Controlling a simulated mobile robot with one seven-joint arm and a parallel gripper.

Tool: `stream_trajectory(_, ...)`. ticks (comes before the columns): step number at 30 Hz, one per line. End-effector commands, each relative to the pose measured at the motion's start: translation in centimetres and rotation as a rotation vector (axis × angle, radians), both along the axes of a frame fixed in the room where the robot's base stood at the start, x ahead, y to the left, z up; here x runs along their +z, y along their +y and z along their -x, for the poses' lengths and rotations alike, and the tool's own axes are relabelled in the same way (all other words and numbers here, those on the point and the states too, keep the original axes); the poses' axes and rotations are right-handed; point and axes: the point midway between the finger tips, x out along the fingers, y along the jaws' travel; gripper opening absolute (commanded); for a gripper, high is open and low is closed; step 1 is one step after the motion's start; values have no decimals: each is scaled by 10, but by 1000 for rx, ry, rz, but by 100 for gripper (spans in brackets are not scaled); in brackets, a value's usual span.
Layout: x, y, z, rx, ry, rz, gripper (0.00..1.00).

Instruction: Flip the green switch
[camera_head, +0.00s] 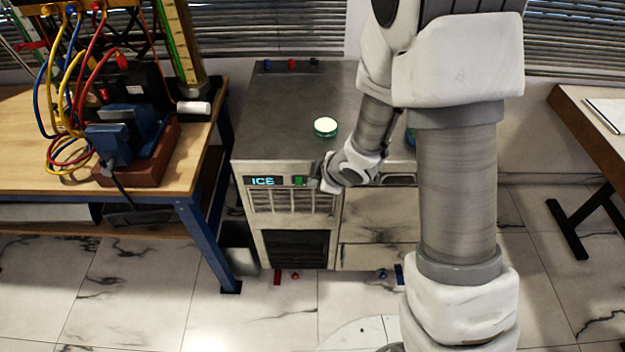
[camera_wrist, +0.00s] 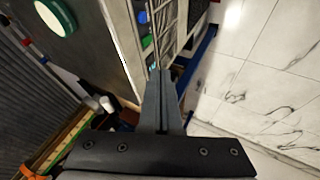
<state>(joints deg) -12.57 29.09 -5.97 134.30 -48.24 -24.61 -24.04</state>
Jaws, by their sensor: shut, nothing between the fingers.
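The green switch (camera_head: 299,181) is on the front panel of the grey machine (camera_head: 262,140), just right of a lit ICE display (camera_head: 263,181). It also shows in the wrist view as a small green patch (camera_wrist: 147,42), just beyond my fingertips. My gripper (camera_head: 315,184) is at the front panel, close to the right side of the switch. In the wrist view my gripper (camera_wrist: 160,73) has its two fingers together with nothing between them. I cannot tell whether the fingers touch the switch.
A blue patch (camera_wrist: 142,17) is on the panel beyond the green one. A green-rimmed white round object (camera_head: 325,126) sits on the machine top. A wooden workbench (camera_head: 180,165) with cables and a blue vise (camera_head: 112,140) stands at left. Another table (camera_head: 590,125) is at right.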

Motion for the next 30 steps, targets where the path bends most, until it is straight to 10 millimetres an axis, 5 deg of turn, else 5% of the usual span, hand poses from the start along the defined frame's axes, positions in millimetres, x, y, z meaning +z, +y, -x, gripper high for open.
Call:
stream_trajectory(22, -17, 0, 3, 0, 56, 0, 0)
stream_trajectory(30, -53, 14, -14, 1, 58, 0, 0)
